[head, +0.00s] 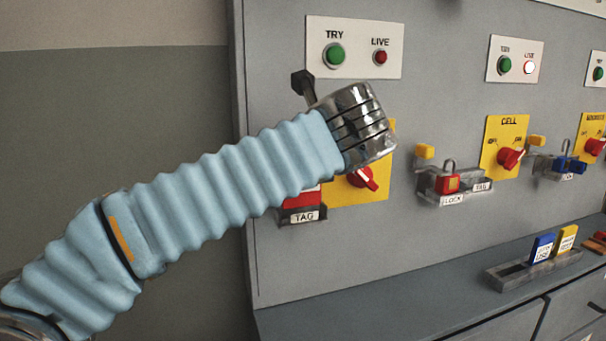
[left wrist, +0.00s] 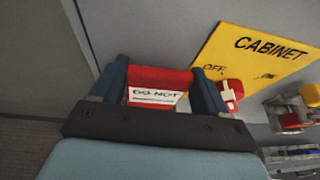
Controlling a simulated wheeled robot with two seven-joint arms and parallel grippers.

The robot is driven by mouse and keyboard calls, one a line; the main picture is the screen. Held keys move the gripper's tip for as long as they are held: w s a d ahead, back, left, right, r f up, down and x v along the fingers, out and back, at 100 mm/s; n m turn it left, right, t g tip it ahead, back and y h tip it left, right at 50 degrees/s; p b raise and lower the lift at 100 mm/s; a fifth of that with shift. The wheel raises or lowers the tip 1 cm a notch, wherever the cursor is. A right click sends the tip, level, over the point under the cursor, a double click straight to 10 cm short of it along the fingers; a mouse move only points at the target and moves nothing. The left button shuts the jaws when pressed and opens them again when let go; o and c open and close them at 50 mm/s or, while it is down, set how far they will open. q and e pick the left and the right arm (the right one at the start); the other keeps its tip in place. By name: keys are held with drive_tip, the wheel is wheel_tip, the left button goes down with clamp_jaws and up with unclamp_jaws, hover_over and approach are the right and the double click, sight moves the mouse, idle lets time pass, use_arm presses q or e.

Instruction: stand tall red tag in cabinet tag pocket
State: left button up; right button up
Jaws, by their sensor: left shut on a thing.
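The tall red tag (left wrist: 160,76) with a white "DO NOT" label is between the two dark blue fingers of my left gripper (left wrist: 160,72) in the left wrist view, and the gripper is shut on it. In the head view my left arm hides the fingers and most of the tag. A red part of the tag (head: 301,200) shows below the arm, at the dark cabinet tag pocket (head: 303,216) labelled "TAG". The tag's lower end looks at or in the pocket mouth; I cannot tell how deep. My right gripper is not in view.
The yellow cabinet switch plate (left wrist: 247,55) with its red knob (left wrist: 230,92) is close right of the gripper. Further right are the lock-and-tag holder (head: 453,186) and the cell switch (head: 509,158). A rack (head: 510,274) with blue and yellow tags stands on the ledge.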

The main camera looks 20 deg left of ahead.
use_arm(q)
drive_tip(key=shift+s+f, duration=0.1)
drive_tip(key=shift+f, duration=1.05)
drive_tip(key=shift+f, duration=0.2)
drive_tip(key=o, duration=1.1)
drive_tip(key=shift+r, duration=0.3)
drive_tip(key=v, duration=1.2)
drive_tip(key=shift+f, duration=0.1)
